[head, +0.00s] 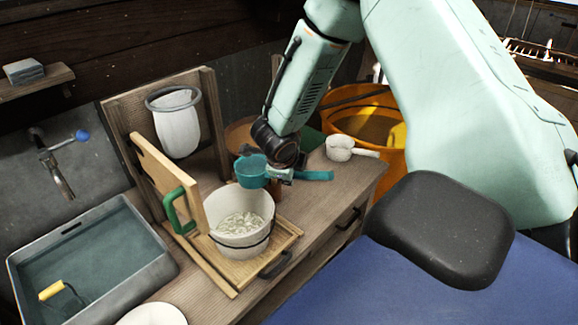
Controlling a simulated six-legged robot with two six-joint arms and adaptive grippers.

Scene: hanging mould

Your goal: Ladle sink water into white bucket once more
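The white bucket (262,208) stands on a wooden board, with pale lumpy contents inside. The grey sink (152,270) at the lower left holds bluish water. My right gripper (283,174) is shut on the handle of a teal ladle (252,172). The ladle's bowl is just above the bucket's far rim, its handle pointing right. I cannot tell whether the bowl holds water. My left gripper is not in view.
A tap (58,175) with a blue knob overhangs the sink. A yellow-handled tool (51,290) lies in the sink. A wooden flap with a green handle (181,211) leans beside the bucket. A white mould (178,132) hangs behind. A white dipper (340,148) and orange tub (400,160) are right.

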